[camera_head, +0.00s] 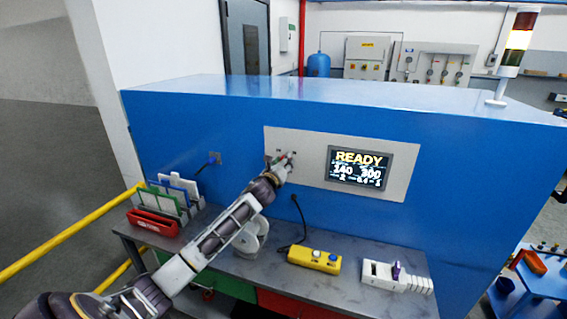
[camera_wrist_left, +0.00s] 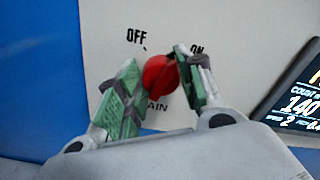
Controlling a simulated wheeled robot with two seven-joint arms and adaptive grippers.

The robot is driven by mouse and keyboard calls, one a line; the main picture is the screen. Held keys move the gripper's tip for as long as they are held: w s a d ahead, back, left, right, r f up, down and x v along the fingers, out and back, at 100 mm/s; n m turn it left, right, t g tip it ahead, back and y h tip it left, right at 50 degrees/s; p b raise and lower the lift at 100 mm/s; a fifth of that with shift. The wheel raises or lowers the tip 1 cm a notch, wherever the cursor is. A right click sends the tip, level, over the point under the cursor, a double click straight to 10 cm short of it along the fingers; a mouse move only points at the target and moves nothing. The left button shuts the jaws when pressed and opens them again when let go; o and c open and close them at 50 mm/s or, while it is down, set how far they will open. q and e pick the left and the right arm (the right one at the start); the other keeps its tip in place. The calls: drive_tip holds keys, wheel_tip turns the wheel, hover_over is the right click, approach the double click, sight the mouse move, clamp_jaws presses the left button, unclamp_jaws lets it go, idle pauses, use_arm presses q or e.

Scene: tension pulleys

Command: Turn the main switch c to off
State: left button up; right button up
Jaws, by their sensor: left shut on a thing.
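The main switch is a round red knob (camera_wrist_left: 161,76) on a light grey panel (camera_wrist_left: 230,30). In the left wrist view the label OFF is at its upper left, ON at its upper right, and part of MAIN below. My left gripper (camera_wrist_left: 157,84) has its green-padded fingers on both sides of the knob and is shut on it. The knob's ridge looks tilted toward the upper right, near ON, but the fingers hide part of it. In the head view my left gripper (camera_head: 283,164) reaches the panel left of the screen and mostly covers the switch. My right gripper is not in view.
A screen (camera_head: 358,168) reading READY is right of the switch on the blue machine (camera_head: 230,110). Below, a grey bench (camera_head: 330,292) holds a yellow button box (camera_head: 314,261), a white device (camera_head: 392,274) and a rack of coloured panels (camera_head: 172,196). A black cable (camera_head: 298,225) hangs down.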

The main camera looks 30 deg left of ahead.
use_arm(q)
drive_tip(key=n, duration=0.6)
drive_tip(key=shift+f, duration=0.1)
drive_tip(key=n, duration=0.6)
drive_tip(key=shift+a+f, duration=0.1)
idle(0.5)
drive_tip(key=o, duration=1)
drive_tip(key=shift+s, duration=0.15)
drive_tip(key=v, duration=1.1)
drive_tip(key=shift+s, duration=0.35)
idle(0.3)
